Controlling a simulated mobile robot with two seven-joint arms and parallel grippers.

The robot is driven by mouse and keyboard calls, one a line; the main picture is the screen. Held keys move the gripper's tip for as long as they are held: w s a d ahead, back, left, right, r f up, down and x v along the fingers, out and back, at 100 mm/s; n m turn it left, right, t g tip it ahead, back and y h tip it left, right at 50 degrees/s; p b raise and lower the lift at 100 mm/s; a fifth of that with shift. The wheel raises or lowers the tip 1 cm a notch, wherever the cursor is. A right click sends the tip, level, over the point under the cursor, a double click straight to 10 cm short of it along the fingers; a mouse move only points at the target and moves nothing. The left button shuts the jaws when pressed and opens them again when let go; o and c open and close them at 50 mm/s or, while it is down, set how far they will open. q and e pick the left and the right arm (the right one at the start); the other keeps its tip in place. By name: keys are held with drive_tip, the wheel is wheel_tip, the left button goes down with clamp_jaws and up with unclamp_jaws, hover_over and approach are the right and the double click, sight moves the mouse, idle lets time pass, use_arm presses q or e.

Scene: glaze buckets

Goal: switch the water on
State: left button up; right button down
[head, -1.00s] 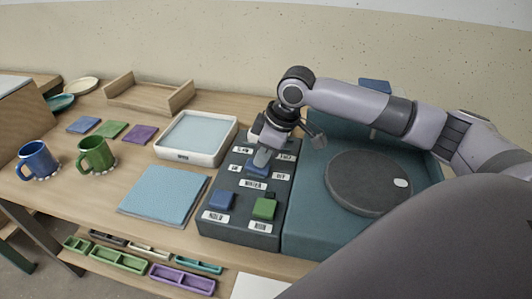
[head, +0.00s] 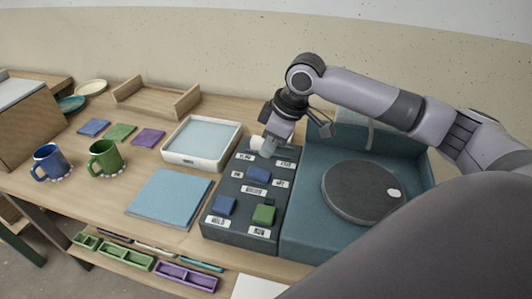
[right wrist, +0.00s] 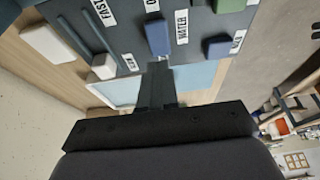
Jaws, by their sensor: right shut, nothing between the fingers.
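The dark control panel (head: 238,233) lies on the table with printed labels. The blue water switch (head: 257,174) sits above the WATER label (head: 255,190), between the ON and OFF labels. It also shows in the right wrist view (right wrist: 158,37) beside the WATER label. I cannot tell which way it is tipped. My right gripper (head: 269,147) is shut and empty over the far end of the panel, behind the switch and apart from it. In the right wrist view its fingers (right wrist: 158,72) point toward the switch. My left gripper is not in view.
A blue button (head: 223,205) and a green button (head: 263,214) sit at the panel's near end. A white knob (head: 256,142) is close to my gripper. The wheel (head: 362,192) stands right of the panel; a white tray (head: 236,133) and blue mat (head: 168,198) lie left.

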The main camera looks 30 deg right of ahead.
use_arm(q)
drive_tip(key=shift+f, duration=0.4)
use_arm(e)
drive_tip(key=s+v, duration=0.1)
drive_tip(key=v, duration=0.6)
drive_tip(key=shift+d, duration=0.45)
drive_tip(key=shift+s+r, duration=0.1)
